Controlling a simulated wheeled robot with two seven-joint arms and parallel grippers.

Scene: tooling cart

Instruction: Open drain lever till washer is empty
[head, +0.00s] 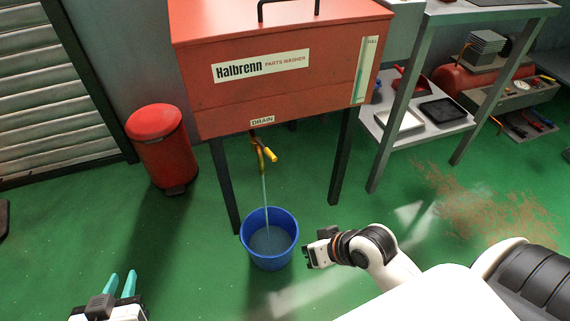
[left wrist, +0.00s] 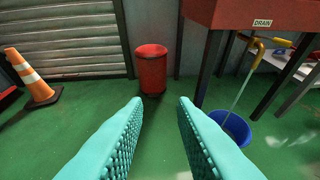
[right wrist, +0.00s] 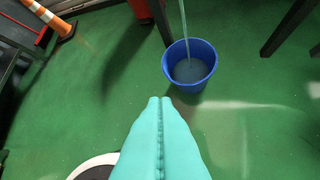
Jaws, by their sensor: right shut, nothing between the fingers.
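The red parts washer (head: 290,85) stands on dark legs. Its drain tap has a yellow lever (head: 270,154) under the DRAIN label; the lever also shows in the left wrist view (left wrist: 282,42). A pale stream (head: 265,200) runs from the spout into the blue bucket (head: 249,246), which holds greyish liquid. A gauge strip (head: 366,72) marked FULL is on the washer's front; its level is hard to read. My left gripper (head: 120,283) is open and empty, well left of the bucket. My right gripper (right wrist: 160,100) is shut and empty, close to the bucket's right side in the head view.
A red bin (head: 161,150) stands left of the washer. A steel shelf unit (head: 400,110) with trays stands at the right. A traffic cone (left wrist: 32,78) is at the far left. Brown debris (head: 480,200) marks the floor at right. The green floor before the bin is clear.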

